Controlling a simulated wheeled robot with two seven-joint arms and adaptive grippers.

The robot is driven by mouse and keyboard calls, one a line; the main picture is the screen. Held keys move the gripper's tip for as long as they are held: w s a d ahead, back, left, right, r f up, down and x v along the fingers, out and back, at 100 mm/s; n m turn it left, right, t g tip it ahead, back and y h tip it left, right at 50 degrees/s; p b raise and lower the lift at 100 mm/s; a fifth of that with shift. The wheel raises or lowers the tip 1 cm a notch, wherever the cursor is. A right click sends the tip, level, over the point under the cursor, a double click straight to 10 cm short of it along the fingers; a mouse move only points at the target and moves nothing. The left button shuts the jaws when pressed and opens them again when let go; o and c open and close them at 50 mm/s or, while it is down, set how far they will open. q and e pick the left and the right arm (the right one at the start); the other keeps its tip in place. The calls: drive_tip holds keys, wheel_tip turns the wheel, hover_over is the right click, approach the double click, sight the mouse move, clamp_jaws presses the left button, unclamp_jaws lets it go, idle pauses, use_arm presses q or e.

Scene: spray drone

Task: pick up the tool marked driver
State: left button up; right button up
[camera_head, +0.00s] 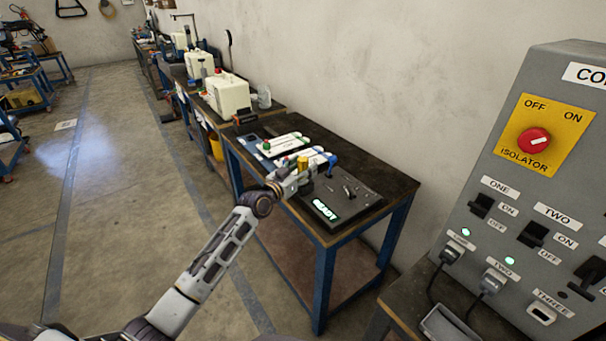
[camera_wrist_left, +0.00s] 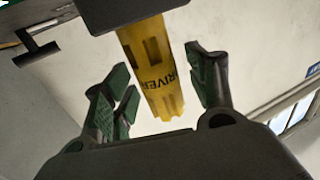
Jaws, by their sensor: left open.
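The yellow tool (camera_wrist_left: 150,65) carries black letters that read DRIVER in the left wrist view. It stands between the two green-padded fingers of my left gripper (camera_wrist_left: 163,88), which are open, with wall showing on both sides of the tool. Its upper end in that view meets a dark block (camera_wrist_left: 125,12). In the head view my left gripper (camera_head: 298,177) is over the bench, and a small yellow piece (camera_head: 303,163) shows at it. My right gripper is not in view.
A bench (camera_head: 372,172) with blue legs bears a dark panel with a lit READY display (camera_head: 325,210) and white and blue units (camera_head: 285,144). White machines (camera_head: 228,95) stand behind. A grey control box (camera_head: 560,190) with switches rises at the right. Floor at left is open.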

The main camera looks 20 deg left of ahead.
use_arm(q)
clamp_jaws()
idle(0.3)
drive_tip(key=shift+r, duration=0.2)
drive_tip(key=shift+r, duration=0.6)
wheel_tip(320, 180, up, 7)
drive_tip(key=shift+f+p, duration=0.1)
drive_tip(key=shift+p, duration=0.6)
drive_tip(key=shift+r, duration=0.85)
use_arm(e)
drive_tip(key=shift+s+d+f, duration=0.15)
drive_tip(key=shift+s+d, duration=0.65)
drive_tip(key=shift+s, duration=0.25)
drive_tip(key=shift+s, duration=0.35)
